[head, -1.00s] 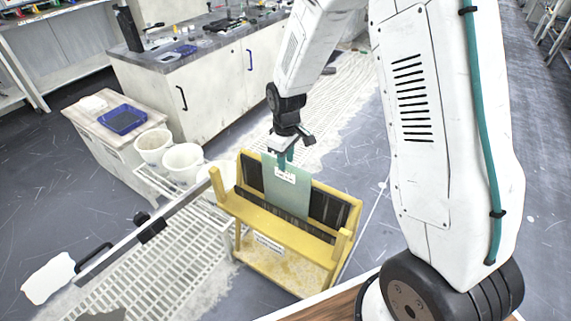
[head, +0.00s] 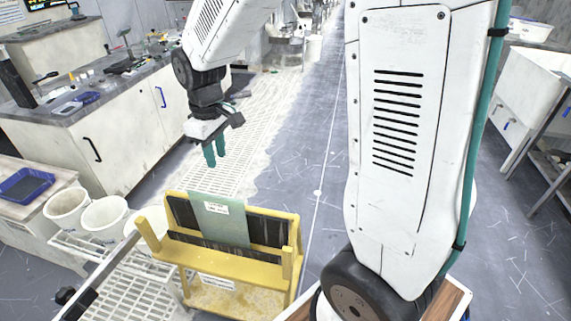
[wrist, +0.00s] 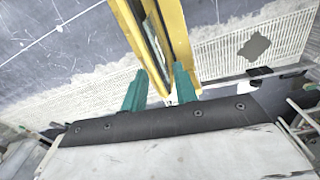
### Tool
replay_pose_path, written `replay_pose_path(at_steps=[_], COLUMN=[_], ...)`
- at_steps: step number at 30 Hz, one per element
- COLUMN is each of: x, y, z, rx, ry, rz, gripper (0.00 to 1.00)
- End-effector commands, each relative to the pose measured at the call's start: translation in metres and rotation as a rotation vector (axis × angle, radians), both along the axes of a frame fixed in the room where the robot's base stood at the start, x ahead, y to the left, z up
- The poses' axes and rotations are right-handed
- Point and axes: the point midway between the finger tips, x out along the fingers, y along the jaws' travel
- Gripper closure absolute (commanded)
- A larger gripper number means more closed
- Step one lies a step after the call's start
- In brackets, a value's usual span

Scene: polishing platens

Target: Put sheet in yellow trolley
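The pale green sheet (head: 222,222) with a white label stands in the yellow trolley (head: 225,267), upright against its dark slotted back. My gripper (head: 214,158) has two teal fingers and is above the sheet, apart from it. The fingers are spread with nothing between them. In the wrist view my gripper (wrist: 158,92) also shows open, with the yellow trolley (wrist: 180,40) beyond the fingertips.
White buckets (head: 105,215) stand left of the trolley, near a blue tray (head: 27,185) on a low cabinet. A long workbench (head: 110,100) with tools runs along the left. White floor grating lies around the trolley.

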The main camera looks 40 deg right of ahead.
Motion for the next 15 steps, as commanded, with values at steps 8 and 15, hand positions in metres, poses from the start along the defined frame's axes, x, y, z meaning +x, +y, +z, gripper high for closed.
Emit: replay_pose_path(at_steps=[8, 15], x=[-0.108, -0.199], y=[-0.013, -0.019], z=[0.079, 0.103], rx=[0.01, 0.023], ry=[-0.049, -0.077], rz=[-0.217, -0.393], gripper=[0.71, 0.71])
